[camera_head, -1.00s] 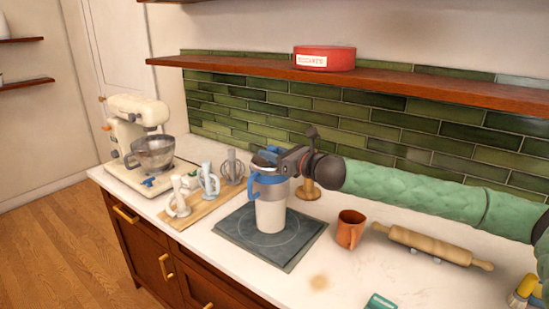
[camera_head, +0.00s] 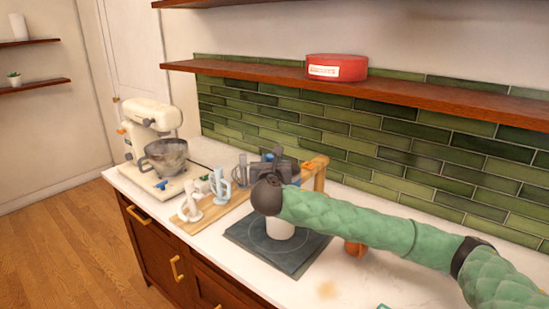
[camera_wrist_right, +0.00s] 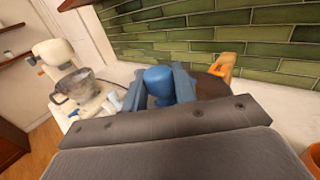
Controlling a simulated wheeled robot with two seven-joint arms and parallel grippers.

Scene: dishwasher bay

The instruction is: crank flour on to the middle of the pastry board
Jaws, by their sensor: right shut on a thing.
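The flour sifter (camera_head: 281,229), a pale canister with blue parts, stands on the dark square pastry board (camera_head: 302,258). A thin pale circle is marked on the board around it. My right gripper (camera_head: 268,163) is at the sifter's top, and my wrist hides most of the sifter in the head view. In the right wrist view the right gripper (camera_wrist_right: 160,88) is shut on a blue rounded part of the sifter (camera_wrist_right: 158,80). The crank itself cannot be made out, and the board's middle is hidden. My left gripper is not in view.
A wooden upright (camera_head: 318,175) is close behind my gripper. An orange mug (camera_head: 355,249) is partly hidden under my right arm.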

